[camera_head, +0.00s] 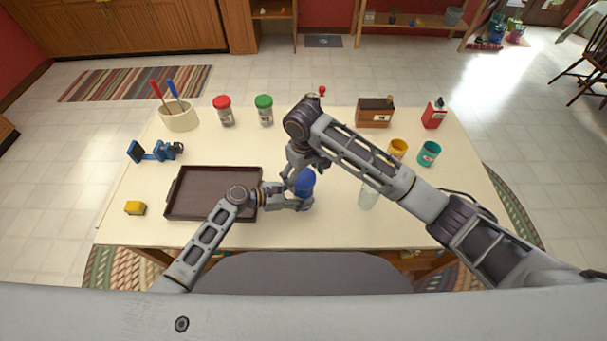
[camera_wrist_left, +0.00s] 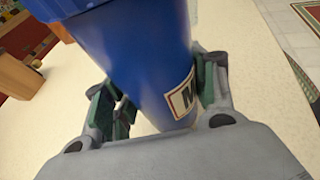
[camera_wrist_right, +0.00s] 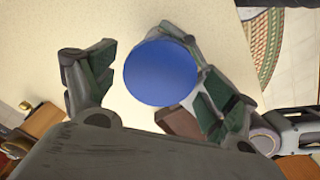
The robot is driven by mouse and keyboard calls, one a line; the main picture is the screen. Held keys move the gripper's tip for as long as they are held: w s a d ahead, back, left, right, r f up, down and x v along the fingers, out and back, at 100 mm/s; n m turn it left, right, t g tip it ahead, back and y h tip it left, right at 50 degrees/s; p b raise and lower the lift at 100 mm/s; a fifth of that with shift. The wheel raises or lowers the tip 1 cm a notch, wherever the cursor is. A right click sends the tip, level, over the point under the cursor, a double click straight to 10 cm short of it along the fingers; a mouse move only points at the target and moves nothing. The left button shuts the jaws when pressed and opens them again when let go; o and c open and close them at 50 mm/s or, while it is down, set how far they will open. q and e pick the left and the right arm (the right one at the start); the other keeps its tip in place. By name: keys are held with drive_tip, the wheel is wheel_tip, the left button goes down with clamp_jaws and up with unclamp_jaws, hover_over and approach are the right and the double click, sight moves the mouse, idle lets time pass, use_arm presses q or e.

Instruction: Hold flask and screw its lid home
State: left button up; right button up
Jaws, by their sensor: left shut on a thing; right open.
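The blue flask (camera_head: 305,188) stands upright near the front middle of the table, with its blue lid on top. In the left wrist view the flask body (camera_wrist_left: 135,60) with a white label fills the middle. My left gripper (camera_head: 302,203) is shut on the flask's lower body, one finger on each side. My right gripper (camera_head: 300,172) is above and just beside the flask. In the right wrist view its jaws are open, and the round blue lid top (camera_wrist_right: 160,72) shows between them, closer to the right finger. Whether the lid sits fully down cannot be told.
A brown tray (camera_head: 185,213) lies left of the flask. A clear glass (camera_head: 368,196) stands to its right, under my right forearm. Yellow (camera_head: 398,148) and teal (camera_head: 429,153) cups, jars (camera_head: 264,110) and a wooden box (camera_head: 374,113) stand farther back.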

drive_tip(key=n, duration=0.5)
drive_tip(key=shift+n, duration=2.6)
drive_tip(key=shift+c, duration=0.4)
drive_tip(key=c, duration=0.7)
drive_tip(key=m, duration=0.6)
drive_tip(key=shift+m, duration=3.4)
